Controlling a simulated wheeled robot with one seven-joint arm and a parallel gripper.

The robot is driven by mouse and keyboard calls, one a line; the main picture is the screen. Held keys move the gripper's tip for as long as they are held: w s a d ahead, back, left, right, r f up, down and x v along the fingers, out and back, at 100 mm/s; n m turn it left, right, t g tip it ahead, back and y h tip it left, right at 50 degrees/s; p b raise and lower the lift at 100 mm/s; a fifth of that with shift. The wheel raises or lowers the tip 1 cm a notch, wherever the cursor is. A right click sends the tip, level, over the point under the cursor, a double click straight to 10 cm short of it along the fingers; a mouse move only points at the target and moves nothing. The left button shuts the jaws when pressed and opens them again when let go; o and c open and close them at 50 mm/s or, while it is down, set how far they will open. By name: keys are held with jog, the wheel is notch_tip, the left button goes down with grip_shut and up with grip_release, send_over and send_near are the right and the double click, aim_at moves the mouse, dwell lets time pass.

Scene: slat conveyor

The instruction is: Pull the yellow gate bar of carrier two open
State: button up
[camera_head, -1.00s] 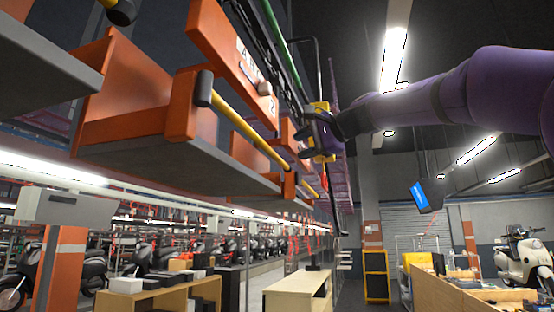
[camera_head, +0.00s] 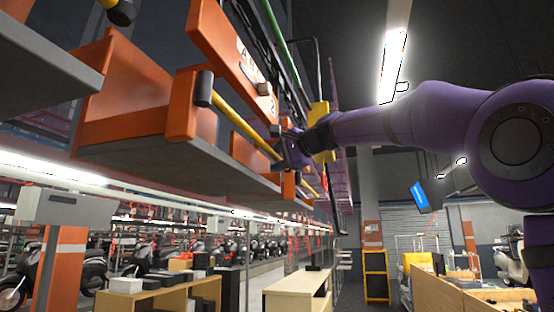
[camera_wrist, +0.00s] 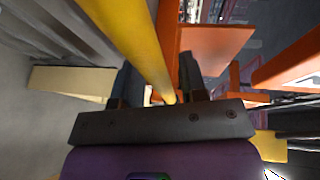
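The orange carrier two (camera_head: 182,108), with a "2" on the orange panel above it, hangs at the upper left of the head view. Its yellow gate bar (camera_head: 238,122) slants along its open side from a black end cap, down and away to the right. My gripper (camera_head: 284,150) is at the far part of this bar. In the wrist view, the yellow bar (camera_wrist: 133,40) runs between the two dark fingers of my gripper (camera_wrist: 156,80). The fingers are apart, with gaps showing beside the bar.
Another carrier's grey deck (camera_head: 40,75) is at the far left. An orange panel (camera_wrist: 210,50) is close to the right finger in the wrist view. A light wooden table (camera_head: 300,290) stands on the floor below. The space right of the carriers is mostly open.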

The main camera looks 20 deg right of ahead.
grip_shut()
jog(key=shift+s+d, duration=0.1)
